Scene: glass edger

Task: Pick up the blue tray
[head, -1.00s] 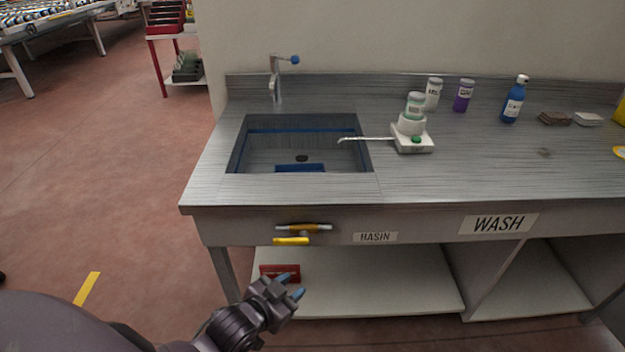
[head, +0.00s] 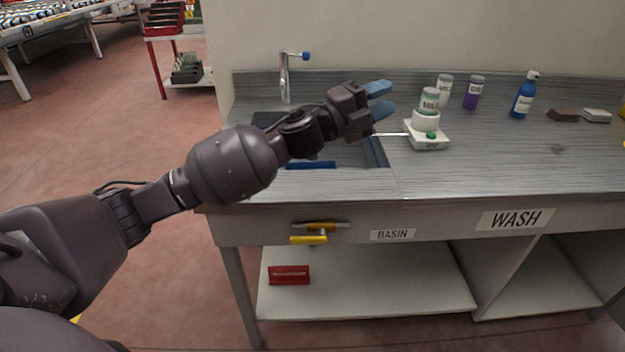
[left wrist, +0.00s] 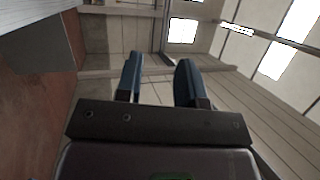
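A blue strip (head: 311,165) shows in the sunken basin, low at its near side. It may be part of the blue tray; my arm hides much of the basin, so I cannot tell its full shape. My left gripper (head: 383,98) is above the counter at the basin's right side, left of the white pump. Its two blue fingers are apart, with nothing between them. They also show apart in the left wrist view (left wrist: 160,78), which looks up at the ceiling. My right gripper is not in view.
The pump (head: 427,138) with its thin spout stands right of the basin. A tap (head: 285,78) stands behind it. Bottles, including a blue one (head: 522,98), stand at the back right.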

